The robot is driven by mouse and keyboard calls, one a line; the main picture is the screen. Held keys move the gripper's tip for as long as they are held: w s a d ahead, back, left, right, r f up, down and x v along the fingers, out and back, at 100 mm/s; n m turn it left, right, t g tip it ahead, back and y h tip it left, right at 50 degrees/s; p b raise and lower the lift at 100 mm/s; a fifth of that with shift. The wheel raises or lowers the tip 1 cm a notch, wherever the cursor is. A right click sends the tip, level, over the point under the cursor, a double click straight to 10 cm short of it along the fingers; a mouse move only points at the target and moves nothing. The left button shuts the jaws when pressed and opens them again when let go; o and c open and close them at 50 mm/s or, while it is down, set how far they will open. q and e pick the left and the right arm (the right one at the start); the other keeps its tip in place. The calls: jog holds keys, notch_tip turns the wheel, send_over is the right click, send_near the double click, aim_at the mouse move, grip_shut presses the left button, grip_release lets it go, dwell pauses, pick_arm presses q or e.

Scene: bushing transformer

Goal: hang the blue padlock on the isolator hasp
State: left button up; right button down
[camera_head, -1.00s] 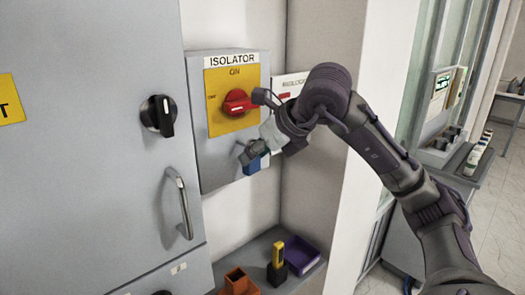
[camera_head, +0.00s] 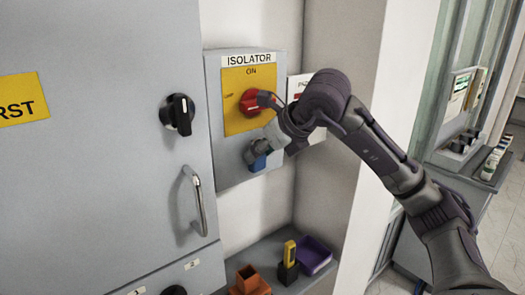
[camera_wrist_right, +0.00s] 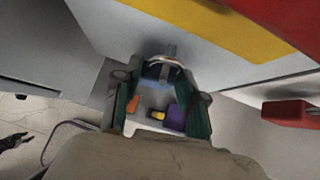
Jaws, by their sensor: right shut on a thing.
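The isolator (camera_head: 214,130) is a grey box with a yellow plate (camera_head: 236,115) and a red rotary knob (camera_head: 252,102), under an "ISOLATOR" label. My right gripper (camera_head: 257,153) is at the lower front of the box, below the knob, shut on the blue padlock (camera_head: 260,163). Only part of the padlock's blue body shows below the fingers. In the right wrist view, a grey curved shackle (camera_wrist_right: 165,67) shows between the fingers, close to a short dark post on the box face. The hasp is not clearly seen, and I cannot tell whether the shackle is around it.
A grey cabinet with a black knob (camera_head: 179,114) and a handle (camera_head: 194,200) stands at the left. On the shelf below are an orange holder (camera_head: 247,280), a yellow-and-black item (camera_head: 290,255) and a purple tray (camera_head: 317,252). A wall edge is close behind my right arm.

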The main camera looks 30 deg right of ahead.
dwell(0.3)
jog(key=c, duration=0.7)
grip_release()
pick_arm(q)
jog(key=shift+s, duration=0.15)
pick_arm(e)
jog(key=shift+o, duration=0.6)
jog(key=v, duration=1.2)
jog(key=shift+s+f, duration=0.1)
